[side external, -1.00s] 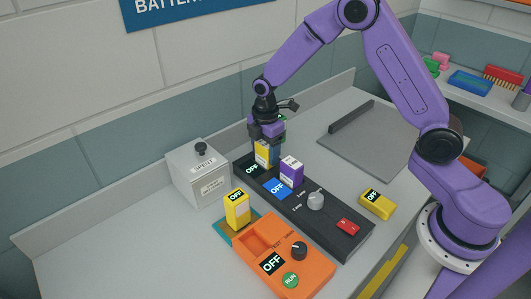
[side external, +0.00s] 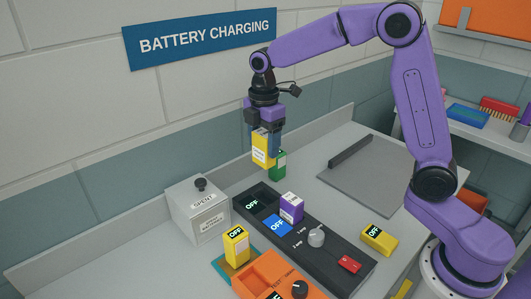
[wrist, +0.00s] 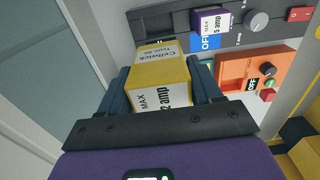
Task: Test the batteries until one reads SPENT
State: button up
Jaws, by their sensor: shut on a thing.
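My gripper (side external: 264,140) is shut on a yellow battery (side external: 261,150), held upright above the far end of the black charger (side external: 322,244). In the wrist view the battery (wrist: 160,75) sits between the fingers, its label reading "MAX 2 amp". A purple battery (side external: 291,207) stands in the charger, labelled "MAX 5 amp" in the wrist view (wrist: 213,22). The orange tester (side external: 259,277) is at the front, partly cut off; its display reads OFF in the wrist view (wrist: 268,68). A yellow item with an OFF display (side external: 236,244) stands on a teal base beside it.
A grey SPENT box (side external: 198,214) with a black knob stands left of the charger. Another yellow item reading OFF (side external: 379,239) lies right of the charger. A green block (side external: 278,166) stands behind, near the held battery. A grey mat (side external: 372,180) is clear.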

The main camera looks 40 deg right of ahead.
jog(key=s+a, duration=1.8)
jog(key=a, duration=0.1)
jog(key=shift+w+d+f, duration=0.1)
jog(key=shift+f, duration=3.6)
jog(key=shift+w+d+f, duration=0.1)
jog(key=shift+f, duration=3.55)
jog(key=shift+f, duration=0.25)
jog(key=o, duration=1.4)
jog(key=shift+r, duration=0.1)
